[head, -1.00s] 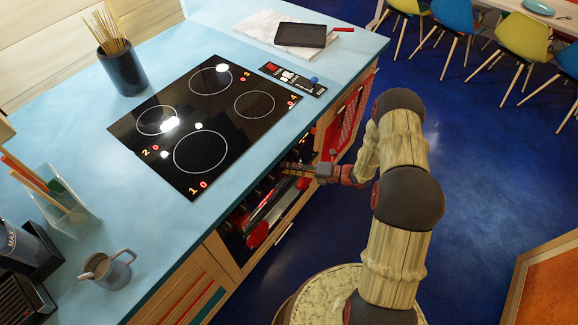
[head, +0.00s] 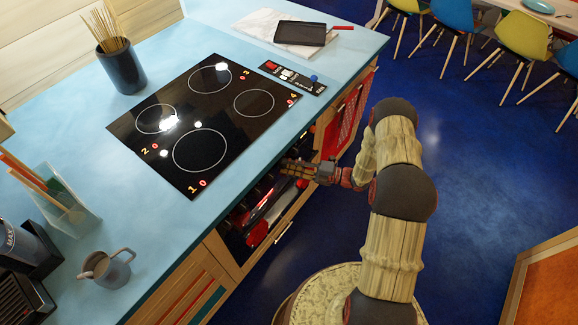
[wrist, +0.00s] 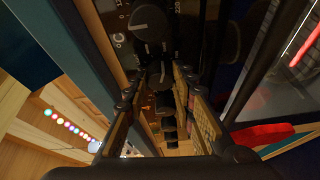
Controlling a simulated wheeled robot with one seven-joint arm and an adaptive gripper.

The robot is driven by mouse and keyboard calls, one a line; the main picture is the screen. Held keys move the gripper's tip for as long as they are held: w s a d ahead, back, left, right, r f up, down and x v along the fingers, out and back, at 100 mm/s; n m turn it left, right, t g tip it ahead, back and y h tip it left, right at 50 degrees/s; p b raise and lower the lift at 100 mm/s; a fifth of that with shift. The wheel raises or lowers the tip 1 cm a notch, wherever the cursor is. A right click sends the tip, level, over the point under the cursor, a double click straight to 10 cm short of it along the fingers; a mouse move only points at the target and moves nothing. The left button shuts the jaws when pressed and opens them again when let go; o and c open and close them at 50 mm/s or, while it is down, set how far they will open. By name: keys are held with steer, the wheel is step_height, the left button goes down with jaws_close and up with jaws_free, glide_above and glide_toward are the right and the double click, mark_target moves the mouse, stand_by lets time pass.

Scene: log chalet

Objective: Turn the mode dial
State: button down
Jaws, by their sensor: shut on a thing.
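My gripper (head: 291,168) reaches to the oven front just under the counter edge. In the wrist view its fingers (wrist: 160,84) are closed around a dark round dial, the mode dial (wrist: 159,72), on the black control panel. The fingers hide part of this dial, and I cannot read its setting. A second grey dial (wrist: 151,23), with numbers such as 220 around it, sits beside it, outside the fingers.
The oven door (head: 258,214) is below my gripper, with a red item (wrist: 262,134) near it. The counter (head: 150,225) overhangs the panel. The black cooktop (head: 200,150) lies above.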

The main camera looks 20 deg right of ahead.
steer(key=c, duration=1.5)
jaws_free()
steer(key=shift+d, duration=0.15)
steer(key=v, duration=1.1)
steer(key=shift+s+d+f, duration=0.1)
steer(key=shift+s+d, duration=0.15)
steer(key=shift+d, duration=0.05)
